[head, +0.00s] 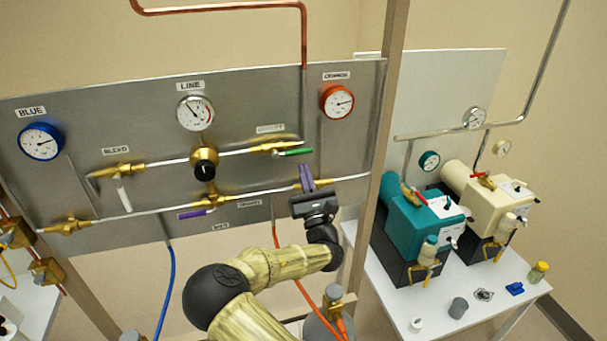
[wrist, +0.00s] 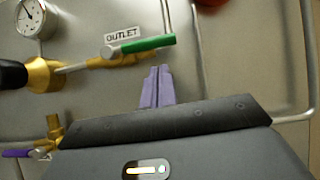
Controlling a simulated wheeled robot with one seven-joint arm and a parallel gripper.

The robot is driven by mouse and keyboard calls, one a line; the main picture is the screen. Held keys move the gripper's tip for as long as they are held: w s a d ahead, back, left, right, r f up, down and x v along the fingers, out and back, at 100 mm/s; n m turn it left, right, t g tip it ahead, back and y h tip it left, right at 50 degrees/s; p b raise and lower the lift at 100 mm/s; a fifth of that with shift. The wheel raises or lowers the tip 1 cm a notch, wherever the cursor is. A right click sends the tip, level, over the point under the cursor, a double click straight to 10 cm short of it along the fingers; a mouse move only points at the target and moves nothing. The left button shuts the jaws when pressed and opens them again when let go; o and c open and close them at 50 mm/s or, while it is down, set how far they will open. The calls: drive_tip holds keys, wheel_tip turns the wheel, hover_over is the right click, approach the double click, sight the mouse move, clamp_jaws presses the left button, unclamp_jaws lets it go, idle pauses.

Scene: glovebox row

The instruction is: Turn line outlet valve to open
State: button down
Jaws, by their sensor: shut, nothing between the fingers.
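The outlet valve is a brass body (head: 272,148) on the upper pipe with a green lever (head: 296,152). My gripper (head: 306,178) is below the lever in the head view, in front of the grey panel. Its purple fingers (wrist: 157,86) are closed together and empty, pointing up toward the panel. They appear apart from the lever. The fingers overlap the lower brass fitting in the head view, so part of it is hidden.
Left of the valve is a brass regulator with a black knob (head: 204,172) under the LINE gauge (head: 195,112). A purple lever (head: 195,213) is on the lower pipe and a white lever (head: 123,195) hangs further left. An upright post (head: 382,130) stands right of the panel.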

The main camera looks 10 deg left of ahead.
drive_tip(key=a+f+b+v, duration=0.1)
drive_tip(key=b+v, duration=0.4)
drive_tip(key=v, duration=0.6)
drive_tip(key=shift+d+f, duration=0.15)
